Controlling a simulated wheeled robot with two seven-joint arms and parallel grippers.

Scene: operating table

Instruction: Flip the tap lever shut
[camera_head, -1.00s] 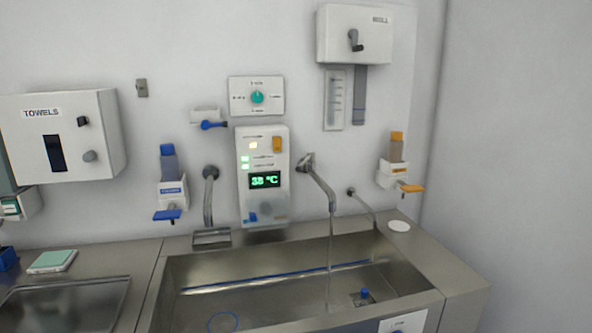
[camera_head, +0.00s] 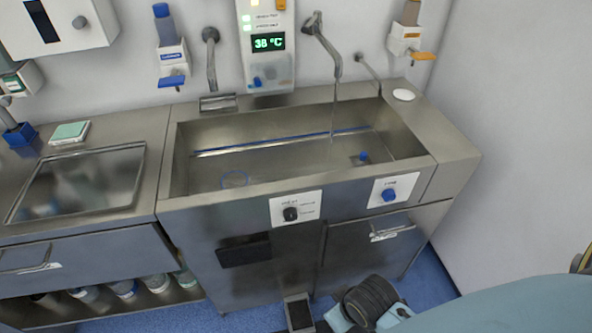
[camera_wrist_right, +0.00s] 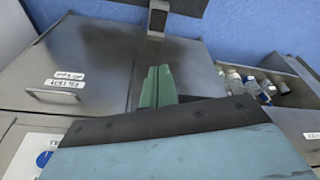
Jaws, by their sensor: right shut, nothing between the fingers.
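The metal tap spout (camera_head: 325,42) is on the wall, right of the temperature panel (camera_head: 266,44). A thin stream of water (camera_head: 332,115) falls from it into the steel sink (camera_head: 290,180). I cannot make out the lever's exact position on the tap head. My right gripper (camera_wrist_right: 158,72) shows green fingers in the right wrist view, shut and empty, in front of the steel cabinets and apart from the tap. In the head view only my right arm is clear, low at the right. My left gripper is not in view.
A second wall spout (camera_head: 211,60) stands left of the panel. Blue and orange dispensers (camera_head: 172,60) (camera_head: 412,42) flank the taps. The sink front carries a black knob (camera_head: 290,214) and a blue knob (camera_head: 389,195). A steel tray (camera_head: 80,182) lies on the left counter.

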